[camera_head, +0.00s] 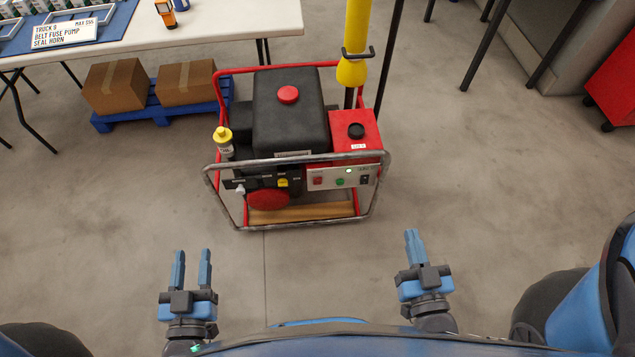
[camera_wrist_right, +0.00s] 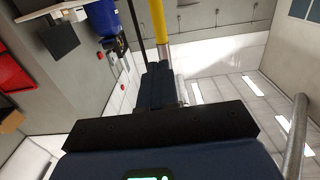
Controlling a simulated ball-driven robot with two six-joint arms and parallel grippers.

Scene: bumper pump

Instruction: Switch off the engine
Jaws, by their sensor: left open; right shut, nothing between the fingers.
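The engine (camera_head: 290,120) stands on the floor ahead of me in a red and grey tube frame, with a black tank that has a red cap. Its control panel (camera_head: 342,177) faces me at the lower right of the frame. The panel has a red button (camera_head: 318,181), a green button (camera_head: 340,182), a lit green lamp and a black switch (camera_head: 364,179). My left gripper (camera_head: 191,270) is open and empty in front of the engine, to the left. My right gripper (camera_head: 413,249) is shut and empty, to the right of the panel and apart from it. Its fingers also show in the right wrist view (camera_wrist_right: 160,85).
A yellow pole (camera_head: 356,45) rises behind the engine. A table (camera_head: 215,22) with a sign stands at the back left, with cardboard boxes (camera_head: 188,82) on a blue pallet (camera_head: 152,115) below. A red cabinet (camera_head: 615,85) is at the right. The floor between my grippers and the engine is clear.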

